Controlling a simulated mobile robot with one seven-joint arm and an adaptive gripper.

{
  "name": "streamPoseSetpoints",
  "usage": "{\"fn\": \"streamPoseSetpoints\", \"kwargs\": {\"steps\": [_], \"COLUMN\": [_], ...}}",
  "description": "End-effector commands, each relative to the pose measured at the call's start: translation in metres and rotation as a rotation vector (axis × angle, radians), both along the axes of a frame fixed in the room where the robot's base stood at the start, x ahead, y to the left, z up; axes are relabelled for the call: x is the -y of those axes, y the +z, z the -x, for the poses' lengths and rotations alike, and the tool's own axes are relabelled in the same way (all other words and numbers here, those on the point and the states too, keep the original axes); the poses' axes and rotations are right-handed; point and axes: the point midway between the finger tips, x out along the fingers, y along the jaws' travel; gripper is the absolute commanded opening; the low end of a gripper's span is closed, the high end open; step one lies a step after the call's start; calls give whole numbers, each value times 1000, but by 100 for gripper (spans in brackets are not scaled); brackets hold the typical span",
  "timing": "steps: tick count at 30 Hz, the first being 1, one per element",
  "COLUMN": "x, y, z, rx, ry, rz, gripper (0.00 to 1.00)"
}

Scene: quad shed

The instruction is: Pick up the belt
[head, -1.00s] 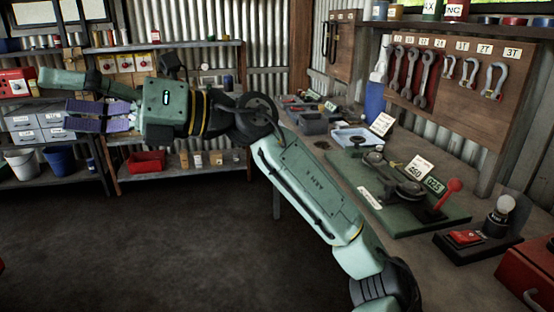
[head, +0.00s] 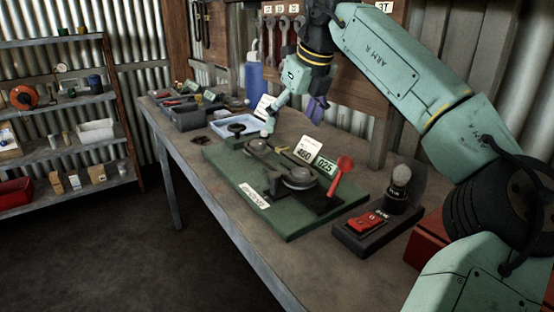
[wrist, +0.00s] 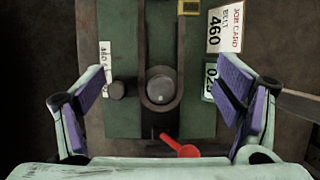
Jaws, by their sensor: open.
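A dark band that looks like the belt (wrist: 180,60) loops round a grey pulley (wrist: 160,85) on the green board (wrist: 122,62) in the wrist view. In the head view the board (head: 285,228) lies on the bench with two pulleys, the nearer one (head: 299,177) beside a red-knobbed lever (head: 344,166). A card reading "JOB CARD BELT 460" (wrist: 226,30) stands beside it. My gripper (head: 292,122) is open and empty above the board's far part. In the wrist view my gripper (wrist: 162,75) has its purple-padded fingers spread on both sides of the pulley.
A base with a red switch (head: 369,220) and a bulb-like lamp (head: 400,178) stand right of the board. A blue tray (head: 222,128), dark bins (head: 187,117) and a blue bottle (head: 255,85) stand farther back. A tool board with wrenches (head: 270,40) hangs behind. Floor at left is clear.

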Motion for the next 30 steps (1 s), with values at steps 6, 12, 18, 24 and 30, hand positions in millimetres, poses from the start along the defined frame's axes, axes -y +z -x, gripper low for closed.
{"fn": "streamPoseSetpoints", "kwargs": {"steps": [6, 12, 18, 24, 30], "x": [-2, -10, -12, -17, -19], "y": [-22, -48, -62, -91, -100], "z": [-7, -16, -20, -29, -32], "rx": [-4, -3, -3, -5, -1], "ry": [-3, -3, -1, -2, -3], "rz": [5, 3, 2, 2, 2], "gripper": [85, 85, 85, 85, 85]}}
